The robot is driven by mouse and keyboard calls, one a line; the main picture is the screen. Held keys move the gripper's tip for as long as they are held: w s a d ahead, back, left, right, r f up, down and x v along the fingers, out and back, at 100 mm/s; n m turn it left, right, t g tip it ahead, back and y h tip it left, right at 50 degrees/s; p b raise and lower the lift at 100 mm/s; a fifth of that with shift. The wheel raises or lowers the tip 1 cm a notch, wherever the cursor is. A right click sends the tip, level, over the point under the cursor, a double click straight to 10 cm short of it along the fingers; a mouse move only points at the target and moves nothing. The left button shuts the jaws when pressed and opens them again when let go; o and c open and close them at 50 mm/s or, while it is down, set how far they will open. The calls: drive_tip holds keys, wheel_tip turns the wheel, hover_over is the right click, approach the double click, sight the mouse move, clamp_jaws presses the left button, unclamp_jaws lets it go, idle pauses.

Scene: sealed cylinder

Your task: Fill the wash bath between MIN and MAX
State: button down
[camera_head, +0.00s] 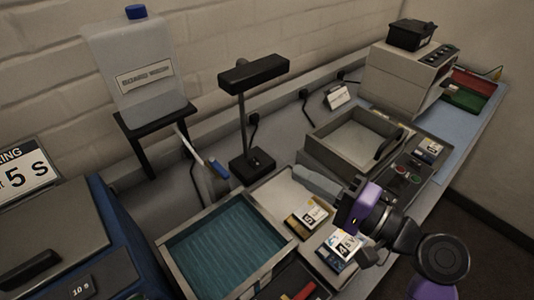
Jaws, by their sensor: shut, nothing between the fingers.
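A translucent jug (140,75) with a blue cap and a label stands on a black stand at the back left. A tap tube with a blue handle (217,169) slopes down from it to the right. A square basin with a pale rim (172,247) and a teal, rippled inside sits at the front middle; I cannot tell if this is the wash bath. No MIN or MAX marks can be read. My gripper (347,208), black and purple, is shut and empty above the counter, right of the basin and apart from the jug and tap.
Small labelled boxes (308,216) lie below my gripper. An open grey tray (352,143) and a beige machine (405,80) stand at the back right. A blue-sided unit (120,240) fills the front left.

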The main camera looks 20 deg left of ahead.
sight(219, 168)
drive_tip(key=shift+s+a+f+g, duration=0.15)
drive_tip(key=shift+s+f+g, duration=0.05)
drive_tip(key=shift+s+g, duration=0.65)
drive_tip(key=a+p, duration=0.3)
drive_tip(key=a, duration=0.8)
drive_tip(key=shift+a+p, duration=0.2)
drive_tip(key=shift+p, duration=0.2)
drive_tip(key=shift+s+a, duration=0.2)
drive_tip(key=shift+s, duration=0.15)
drive_tip(key=shift+t, duration=0.45)
